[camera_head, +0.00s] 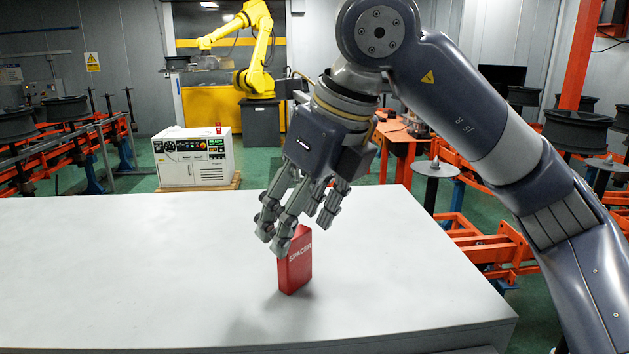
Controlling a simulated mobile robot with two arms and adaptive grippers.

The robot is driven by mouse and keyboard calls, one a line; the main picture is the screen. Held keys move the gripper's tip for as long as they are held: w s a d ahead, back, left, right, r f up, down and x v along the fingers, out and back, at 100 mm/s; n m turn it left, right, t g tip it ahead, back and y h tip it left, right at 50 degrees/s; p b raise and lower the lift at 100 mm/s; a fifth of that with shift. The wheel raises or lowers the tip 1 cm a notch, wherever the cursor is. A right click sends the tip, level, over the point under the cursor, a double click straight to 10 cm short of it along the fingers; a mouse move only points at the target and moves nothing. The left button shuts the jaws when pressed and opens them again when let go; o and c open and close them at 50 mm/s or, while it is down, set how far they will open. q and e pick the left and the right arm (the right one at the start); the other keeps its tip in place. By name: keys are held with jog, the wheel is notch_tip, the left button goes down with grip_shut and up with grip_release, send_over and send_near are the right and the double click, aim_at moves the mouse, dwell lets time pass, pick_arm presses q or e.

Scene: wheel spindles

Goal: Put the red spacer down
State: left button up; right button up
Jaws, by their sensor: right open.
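The red spacer (297,268) is a small upright block with the word SPACER on its face. It stands on the pale grey table (130,270), near the table's middle right. My right gripper (300,232) reaches down over it from the upper right. Its fingers are open, around the top of the spacer; the near fingers hide part of its upper left edge. I cannot tell whether a finger touches it. My left gripper is not in the view.
The tabletop around the spacer is clear. Behind the table stand a white control cabinet (195,160) and a yellow robot arm (256,50). Orange racks with dark wheels (577,130) stand at right, and similar racks stand at left.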

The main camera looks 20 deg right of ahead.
jog(key=v, duration=0.9)
jog(key=shift+r+b, duration=0.2)
jog(key=shift+b, duration=0.25)
jog(key=shift+s, duration=0.1)
